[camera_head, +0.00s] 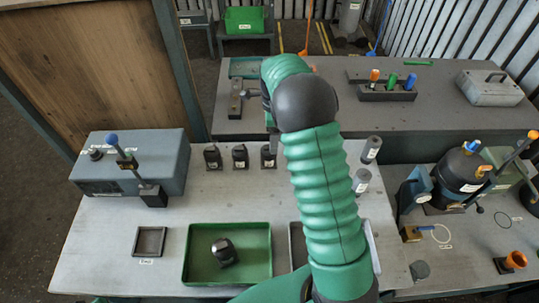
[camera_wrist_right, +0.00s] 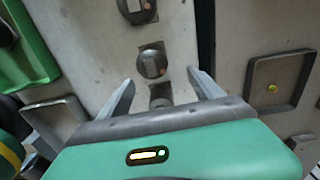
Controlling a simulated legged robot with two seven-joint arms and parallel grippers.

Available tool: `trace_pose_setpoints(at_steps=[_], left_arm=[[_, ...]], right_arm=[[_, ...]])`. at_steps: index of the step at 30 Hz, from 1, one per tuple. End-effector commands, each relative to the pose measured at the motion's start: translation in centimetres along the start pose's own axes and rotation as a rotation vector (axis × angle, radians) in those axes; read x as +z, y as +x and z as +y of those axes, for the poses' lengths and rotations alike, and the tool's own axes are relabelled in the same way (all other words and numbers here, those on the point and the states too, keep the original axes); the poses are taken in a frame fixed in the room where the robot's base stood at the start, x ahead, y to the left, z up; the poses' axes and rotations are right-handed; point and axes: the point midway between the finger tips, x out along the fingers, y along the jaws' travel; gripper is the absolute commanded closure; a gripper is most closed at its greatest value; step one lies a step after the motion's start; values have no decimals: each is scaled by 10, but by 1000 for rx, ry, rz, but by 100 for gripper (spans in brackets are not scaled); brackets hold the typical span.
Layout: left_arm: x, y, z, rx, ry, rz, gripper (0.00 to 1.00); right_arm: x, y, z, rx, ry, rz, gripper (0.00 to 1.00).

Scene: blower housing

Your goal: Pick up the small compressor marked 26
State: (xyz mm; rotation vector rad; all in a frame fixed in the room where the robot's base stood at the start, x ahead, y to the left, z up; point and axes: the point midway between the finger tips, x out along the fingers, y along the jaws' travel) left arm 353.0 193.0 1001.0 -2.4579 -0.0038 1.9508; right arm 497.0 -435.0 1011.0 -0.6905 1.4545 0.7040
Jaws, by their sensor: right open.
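Three small dark compressors stand in a row on the grey table: a left one (camera_head: 212,157), a middle one (camera_head: 240,157) and a right one (camera_head: 268,157). Their labels are too small to read, so I cannot tell which is marked 26. My right gripper is mostly hidden behind its own arm in the head view, near the right compressor. In the right wrist view my right gripper (camera_wrist_right: 161,77) is open, with a near compressor (camera_wrist_right: 160,94) low between its fingers. A second compressor (camera_wrist_right: 152,63) is just beyond the fingertips, and a third (camera_wrist_right: 137,10) is farther off. My left gripper is out of view.
A green tray (camera_head: 188,256) holds a dark part (camera_head: 224,252). A small square tray (camera_head: 136,242) lies to its left. A blue-grey box with a lever (camera_head: 135,165) stands at the left. Two grey cylinders (camera_head: 371,149) (camera_head: 361,181) stand right of my arm.

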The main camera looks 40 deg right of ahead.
Motion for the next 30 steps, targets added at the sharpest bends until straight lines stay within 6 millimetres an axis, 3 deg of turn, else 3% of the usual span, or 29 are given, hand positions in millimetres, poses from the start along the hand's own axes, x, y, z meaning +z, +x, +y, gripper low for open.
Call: trace_pose_setpoints(at_steps=[7,15,30], left_arm=[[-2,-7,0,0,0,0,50],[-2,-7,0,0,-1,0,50],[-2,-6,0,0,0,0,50]], right_arm=[[14,37,10,-2,-4,6,25],[10,47,7,-3,-3,3,25],[10,47,7,-2,-3,5,89]])
